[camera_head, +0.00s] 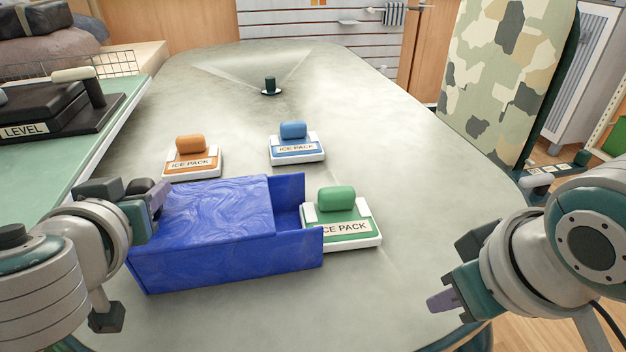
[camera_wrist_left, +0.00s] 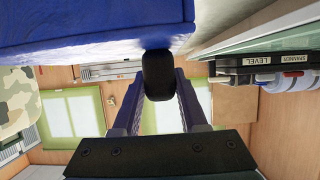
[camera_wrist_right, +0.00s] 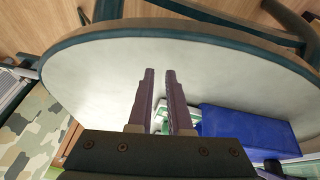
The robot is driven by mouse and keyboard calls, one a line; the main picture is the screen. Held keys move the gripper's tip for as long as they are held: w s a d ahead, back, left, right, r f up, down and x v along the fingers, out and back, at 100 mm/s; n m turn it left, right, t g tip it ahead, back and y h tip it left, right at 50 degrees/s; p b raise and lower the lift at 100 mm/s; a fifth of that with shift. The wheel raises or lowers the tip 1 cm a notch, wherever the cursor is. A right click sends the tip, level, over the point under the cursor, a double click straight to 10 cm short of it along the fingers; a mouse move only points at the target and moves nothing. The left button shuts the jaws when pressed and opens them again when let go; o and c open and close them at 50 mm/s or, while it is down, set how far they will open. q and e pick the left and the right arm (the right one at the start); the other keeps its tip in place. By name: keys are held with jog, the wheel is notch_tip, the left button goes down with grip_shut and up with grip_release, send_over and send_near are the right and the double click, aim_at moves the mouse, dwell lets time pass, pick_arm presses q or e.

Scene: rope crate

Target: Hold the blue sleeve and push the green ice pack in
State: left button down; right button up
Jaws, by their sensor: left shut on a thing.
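The blue sleeve (camera_head: 215,265) lies on the table, with its open end to the right. My left gripper (camera_head: 152,195) is shut on the black knob (camera_wrist_left: 157,75) at the sleeve's left end. The green ice pack (camera_head: 345,228), a white-edged tray with a label and a green block on top, lies at the open end. Its left edge meets the mouth and is partly hidden by the sleeve's front wall. My right gripper (camera_head: 442,300) is empty, to the right of and nearer than the pack. In the right wrist view its fingers (camera_wrist_right: 160,75) are a narrow gap apart.
An orange ice pack (camera_head: 192,160) and a blue ice pack (camera_head: 296,147) lie behind the sleeve. A small dark fixture (camera_head: 270,88) stands farther back. A green side surface (camera_head: 120,105) with a LEVEL box (camera_head: 45,115) is at left. The table right of the green pack is clear.

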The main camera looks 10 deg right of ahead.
jog(key=shift+t+h, duration=0.3)
jog(key=shift+t, duration=0.1)
jog(key=w, duration=0.8)
jog(key=shift+w+d+r, duration=0.15)
jog(key=shift+d+r, duration=0.15)
jog(key=shift+r, duration=0.1)
grip_shut()
notch_tip(320, 180, up, 4)
send_over(365, 215)
jog(key=d, duration=0.4)
jog(key=shift+m+t+h, duration=0.3)
jog(key=shift+h, duration=0.2)
jog(key=shift+a+f, duration=0.1)
jog(key=shift+f, duration=4.25)
jog(key=shift+s, duration=0.2)
jog(key=shift+a, duration=0.15)
jog(key=shift+a, duration=1.85)
